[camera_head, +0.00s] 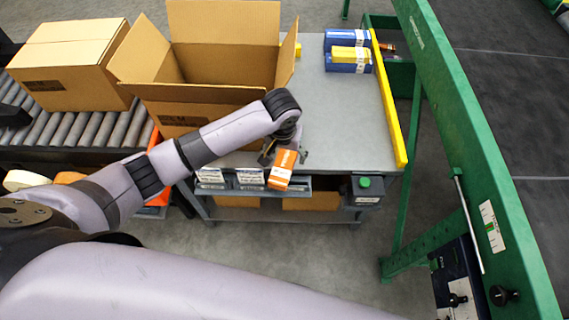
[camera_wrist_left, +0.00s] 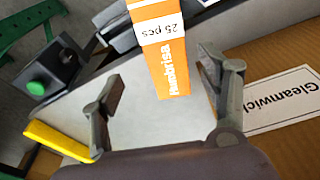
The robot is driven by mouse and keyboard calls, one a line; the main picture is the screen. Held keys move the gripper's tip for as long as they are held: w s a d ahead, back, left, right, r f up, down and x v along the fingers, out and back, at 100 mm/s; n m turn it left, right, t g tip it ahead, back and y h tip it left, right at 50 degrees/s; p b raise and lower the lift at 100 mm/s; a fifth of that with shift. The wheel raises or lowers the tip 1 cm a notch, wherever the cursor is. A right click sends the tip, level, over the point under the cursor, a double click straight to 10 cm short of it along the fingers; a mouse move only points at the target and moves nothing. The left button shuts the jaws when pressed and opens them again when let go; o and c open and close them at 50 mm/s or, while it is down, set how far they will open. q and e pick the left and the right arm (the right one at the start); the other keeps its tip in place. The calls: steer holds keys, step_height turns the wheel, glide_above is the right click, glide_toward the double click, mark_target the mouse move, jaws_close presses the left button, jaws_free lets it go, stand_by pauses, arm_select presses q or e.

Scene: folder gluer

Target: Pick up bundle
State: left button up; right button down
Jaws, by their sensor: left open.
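An orange bundle (camera_head: 283,168) with a white band sits at the front edge of the grey table, tilted in the head view. In the left wrist view the orange bundle (camera_wrist_left: 166,50) shows printed "Ambrisa" and "25 pcs". My left gripper (camera_head: 285,150) is over the table's front edge, right at the orange bundle. In the left wrist view my left gripper (camera_wrist_left: 163,88) has its fingers spread apart, with the bundle's near end between and beyond them; I see no contact. Blue and yellow bundles (camera_head: 348,58) lie at the table's back right. My right gripper is out of view.
An open carton (camera_head: 215,98) stands left of my gripper on the grey table (camera_head: 335,125). A closed carton (camera_head: 68,70) sits on a roller conveyor (camera_head: 95,128). A yellow rail (camera_head: 392,105) and green frame (camera_head: 475,140) bound the right. The table's middle is clear.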

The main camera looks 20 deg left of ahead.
mark_target(284, 162)
arm_select(q)
steer(key=f, duration=0.2)
steer(key=w+f, duration=0.1)
steer(key=f, duration=0.3)
steer(key=shift+w+a, duration=0.2)
steer(key=shift+a, duration=0.2)
steer(key=shift+r, duration=0.1)
steer(key=shift+c, duration=0.4)
steer(key=c, duration=1.2)
